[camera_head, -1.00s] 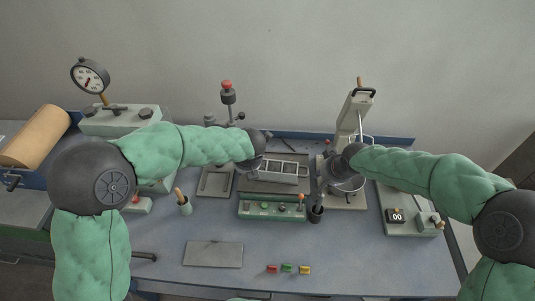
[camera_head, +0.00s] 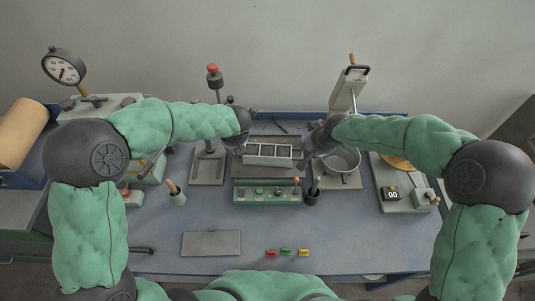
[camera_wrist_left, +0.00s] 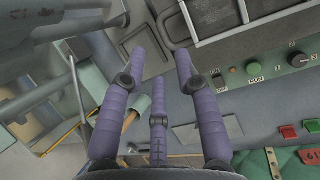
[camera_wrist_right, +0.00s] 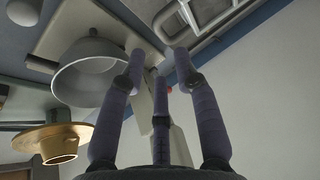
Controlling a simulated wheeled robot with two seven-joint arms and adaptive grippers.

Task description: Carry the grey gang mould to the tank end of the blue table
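The grey gang mould (camera_head: 268,153), an open rectangular frame with several compartments, lies toward the back middle of the blue table (camera_head: 335,225), over a dark plate. My left gripper (camera_head: 240,146) is at its left end and my right gripper (camera_head: 311,143) at its right end. In the left wrist view, spread purple fingers (camera_wrist_left: 160,55) are beside the mould's grey end loop (camera_wrist_left: 168,28). In the right wrist view, spread fingers (camera_wrist_right: 157,52) are near the loop at the other end (camera_wrist_right: 180,18). Neither gripper visibly closes on it; exact contact is unclear.
A green control console (camera_head: 266,193) stands just in front of the mould. A mixer with a metal bowl (camera_head: 342,162) is close on the right; a scale (camera_head: 407,200) is beyond it. A flat plate (camera_head: 211,244) and small coloured blocks (camera_head: 287,252) lie at the front.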

